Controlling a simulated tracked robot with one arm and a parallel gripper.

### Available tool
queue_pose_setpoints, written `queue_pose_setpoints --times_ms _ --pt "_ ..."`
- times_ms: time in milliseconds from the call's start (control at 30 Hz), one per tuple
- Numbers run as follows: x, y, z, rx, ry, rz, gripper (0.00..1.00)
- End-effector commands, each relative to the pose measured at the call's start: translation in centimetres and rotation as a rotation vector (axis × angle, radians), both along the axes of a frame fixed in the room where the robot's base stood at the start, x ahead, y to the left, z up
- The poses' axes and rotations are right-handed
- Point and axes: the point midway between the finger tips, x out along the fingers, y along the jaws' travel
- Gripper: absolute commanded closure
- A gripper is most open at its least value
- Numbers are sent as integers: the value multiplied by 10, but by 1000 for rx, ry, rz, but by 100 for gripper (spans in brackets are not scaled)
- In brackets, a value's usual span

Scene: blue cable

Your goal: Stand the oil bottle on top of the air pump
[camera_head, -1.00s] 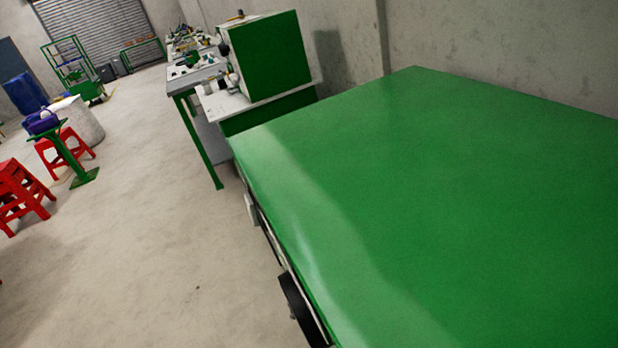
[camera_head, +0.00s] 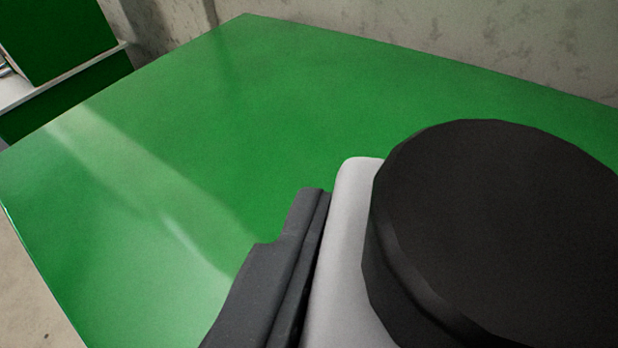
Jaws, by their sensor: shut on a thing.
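The oil bottle (camera_head: 480,240) fills the lower right of the view, very close to the camera. It has a white body and a wide black cap. My gripper (camera_head: 285,265) shows as one dark grey finger against the left side of the white body. It is shut on the bottle. The other finger is hidden behind the cap, as is the bottle's lower part. I cannot make out the air pump for certain in this view.
A broad, flat green top (camera_head: 210,130) spreads behind the bottle and is bare where it shows. A concrete wall (camera_head: 420,40) runs along its far side. A green box-shaped unit (camera_head: 55,35) stands at the upper left. Bare floor (camera_head: 30,300) shows at the lower left.

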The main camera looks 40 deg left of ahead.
Motion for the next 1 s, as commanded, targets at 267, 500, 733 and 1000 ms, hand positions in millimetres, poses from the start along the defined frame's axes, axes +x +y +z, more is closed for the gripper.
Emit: queue_pose_setpoints --times_ms 267,500,733,1000 --pt "13 18 -1 1 -4 -2 80" --pt "16 23 -20 2 2 -3 80" --pt "17 22 -37 3 -4 -4 80" --pt "17 22 -38 2 -3 -3 80"
